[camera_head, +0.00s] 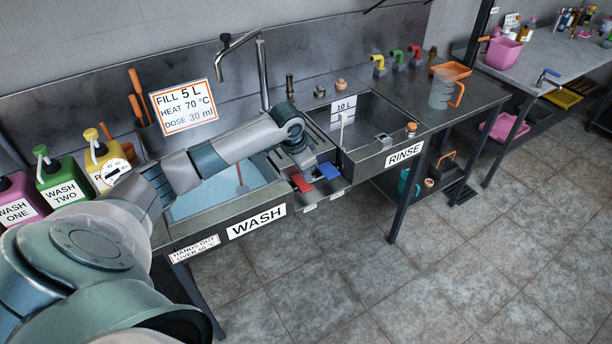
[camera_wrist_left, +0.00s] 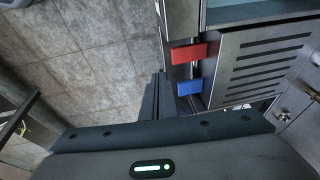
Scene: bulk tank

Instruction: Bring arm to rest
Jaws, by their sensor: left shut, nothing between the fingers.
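My left arm reaches in from the left over the wash basin (camera_head: 215,195), which holds bluish liquid. Its gripper (camera_head: 304,164) points down at the divider between the two basins, close to a red tab (camera_head: 302,183) and a blue tab (camera_head: 330,171). In the left wrist view the dark fingers (camera_wrist_left: 157,95) are together and empty. The exact gap is hard to judge. My right gripper is in neither view.
The rinse basin (camera_head: 378,130) lies right of the gripper. A tall tap (camera_head: 262,70) and a sign (camera_head: 184,106) stand behind. Detergent jugs (camera_head: 58,178) stand at left. A clear jug (camera_head: 441,93) is on the right worktop. Tiled floor in front is clear.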

